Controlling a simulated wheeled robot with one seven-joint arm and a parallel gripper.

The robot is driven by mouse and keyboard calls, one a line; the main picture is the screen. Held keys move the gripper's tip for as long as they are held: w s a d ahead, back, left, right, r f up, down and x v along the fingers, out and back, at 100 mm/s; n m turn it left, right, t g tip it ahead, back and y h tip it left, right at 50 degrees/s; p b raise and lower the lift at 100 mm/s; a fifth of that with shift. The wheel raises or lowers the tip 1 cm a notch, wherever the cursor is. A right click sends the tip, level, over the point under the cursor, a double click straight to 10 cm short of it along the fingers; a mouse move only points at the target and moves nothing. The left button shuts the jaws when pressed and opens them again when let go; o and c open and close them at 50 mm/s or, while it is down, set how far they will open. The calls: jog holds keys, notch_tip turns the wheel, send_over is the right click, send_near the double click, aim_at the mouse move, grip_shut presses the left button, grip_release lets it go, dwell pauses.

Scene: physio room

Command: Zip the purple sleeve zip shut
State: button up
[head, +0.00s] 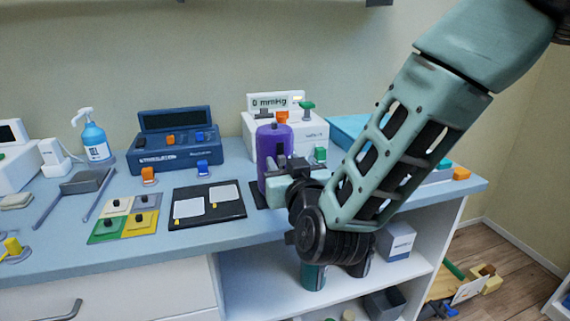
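The purple sleeve (268,143) stands upright as a rounded cylinder near the middle of the worktop, on a dark base. My gripper (288,168) is at the front right side of the sleeve and overlaps its lower part in the head view. The zip and its pull cannot be made out, as my gripper and wrist cover much of that side. The fingertips are too small and covered to tell whether they are open, shut or touching the sleeve.
A white device (315,139) reading "0 mmHg" stands behind the sleeve. A blue pump bottle (95,144) stands farther left.

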grip_shut()
notch_tip(320, 180, down, 7)
jog(key=b, duration=0.6)
jog(key=shift+b, duration=0.3)
grip_release()
jog(key=shift+f, duration=0.1)
